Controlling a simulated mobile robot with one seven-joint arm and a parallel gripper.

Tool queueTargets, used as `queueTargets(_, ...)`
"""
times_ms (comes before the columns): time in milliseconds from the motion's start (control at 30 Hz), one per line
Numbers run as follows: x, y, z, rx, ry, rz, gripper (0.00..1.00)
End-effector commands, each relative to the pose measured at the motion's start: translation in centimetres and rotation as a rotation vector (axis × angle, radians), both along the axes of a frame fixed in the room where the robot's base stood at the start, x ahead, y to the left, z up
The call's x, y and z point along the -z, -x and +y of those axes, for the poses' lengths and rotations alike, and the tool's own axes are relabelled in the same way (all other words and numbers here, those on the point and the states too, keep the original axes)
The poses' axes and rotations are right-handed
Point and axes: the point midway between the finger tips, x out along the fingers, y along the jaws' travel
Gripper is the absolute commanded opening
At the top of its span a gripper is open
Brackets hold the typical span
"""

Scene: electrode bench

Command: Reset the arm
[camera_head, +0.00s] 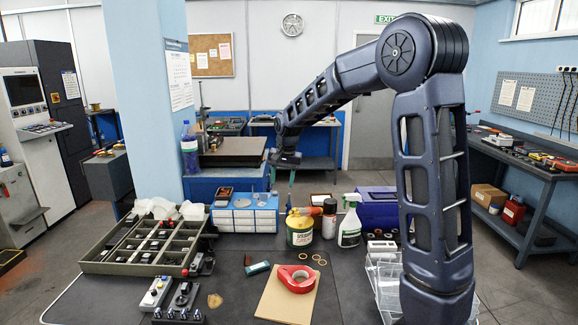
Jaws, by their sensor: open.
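My dark blue arm rises on the right side of the head view, bends at a high elbow and slopes down to the left. My gripper (285,163) is at its far end, above the back of the bench, over the area behind the yellow and green can (299,231). It is small in this view and its fingers are hard to make out. It is open, and I see nothing held in it.
A divided tray (110,268) stands left on the dark bench. A blue and white drawer box (240,217), a spray bottle (349,228) and a blue box (377,206) line the back. Clear bins (386,282) stand right.

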Motion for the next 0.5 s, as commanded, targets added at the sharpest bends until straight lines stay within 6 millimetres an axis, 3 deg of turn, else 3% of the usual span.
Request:
queueTargets(33, -1.1, 0.7, -1.8, 0.001, -0.005, -0.013, 0.49)
queueTargets(200, -3.7, 3.2, -7.1, -0.013, -0.010, -0.046, 0.49)
queueTargets(500, -6.8, 8.9, -15.3, -0.040, -0.002, -0.113, 0.49)
